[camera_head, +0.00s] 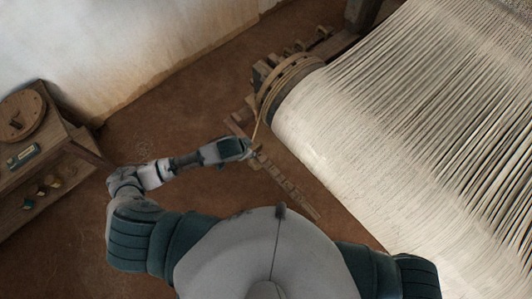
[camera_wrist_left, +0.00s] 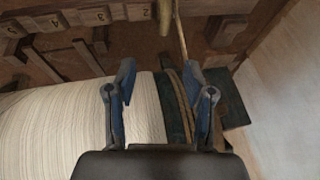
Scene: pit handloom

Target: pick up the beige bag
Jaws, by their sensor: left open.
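I cannot make out a beige bag for certain in either view. My left gripper (camera_head: 248,148) reaches out beside the left end of the loom's cloth roll. In the left wrist view my left gripper (camera_wrist_left: 160,78) is open, its two blue fingers apart, with nothing between the tips. A small tan piece (camera_wrist_left: 165,16) shows beyond the fingers at the top edge, cut off by the frame; I cannot tell whether it is the bag. A thin cord (camera_wrist_left: 181,40) runs down beside it towards the right finger. My right gripper is out of the picture.
The wide cream cloth roll (camera_head: 335,110) fills the right side, with rope (camera_head: 285,78) around its end. A notched, numbered wooden strip (camera_wrist_left: 97,17) lies past the fingers. A wooden shelf (camera_head: 50,150) stands at the left. Brown floor (camera_head: 165,110) between is open.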

